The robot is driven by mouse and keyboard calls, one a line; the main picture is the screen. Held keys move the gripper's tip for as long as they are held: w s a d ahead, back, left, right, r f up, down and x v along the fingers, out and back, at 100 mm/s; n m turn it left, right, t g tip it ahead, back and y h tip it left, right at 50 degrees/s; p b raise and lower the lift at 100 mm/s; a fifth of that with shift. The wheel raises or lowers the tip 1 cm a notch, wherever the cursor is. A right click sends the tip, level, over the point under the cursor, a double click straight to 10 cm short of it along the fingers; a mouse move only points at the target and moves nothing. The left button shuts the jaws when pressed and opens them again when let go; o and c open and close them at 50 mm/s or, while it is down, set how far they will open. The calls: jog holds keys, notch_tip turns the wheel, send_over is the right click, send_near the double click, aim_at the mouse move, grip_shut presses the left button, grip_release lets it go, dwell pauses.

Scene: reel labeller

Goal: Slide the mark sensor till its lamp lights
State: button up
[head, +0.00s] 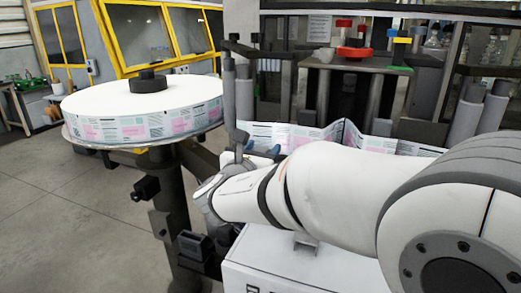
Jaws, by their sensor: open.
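My white arm reaches in from the right and its wrist ends near the label web. My gripper (262,150) is mostly hidden behind the wrist. Small blue parts that look like its fingertips show just above it, apart from each other, in front of the web. The printed label web (300,137) runs behind the arm, from the roller post to the right. I cannot make out the mark sensor or its lamp; the arm covers that area. I cannot tell whether the gripper touches anything.
A big label reel (140,105) lies on a round plate at the left, on a dark post. Upright rollers (244,100) stand near the gripper. A white cabinet (300,262) is below the arm. Red knobs (353,53) stand behind. The floor at lower left is clear.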

jog(key=v, duration=0.7)
jog(key=shift+s+a, duration=0.15)
jog(key=shift+s, duration=0.2)
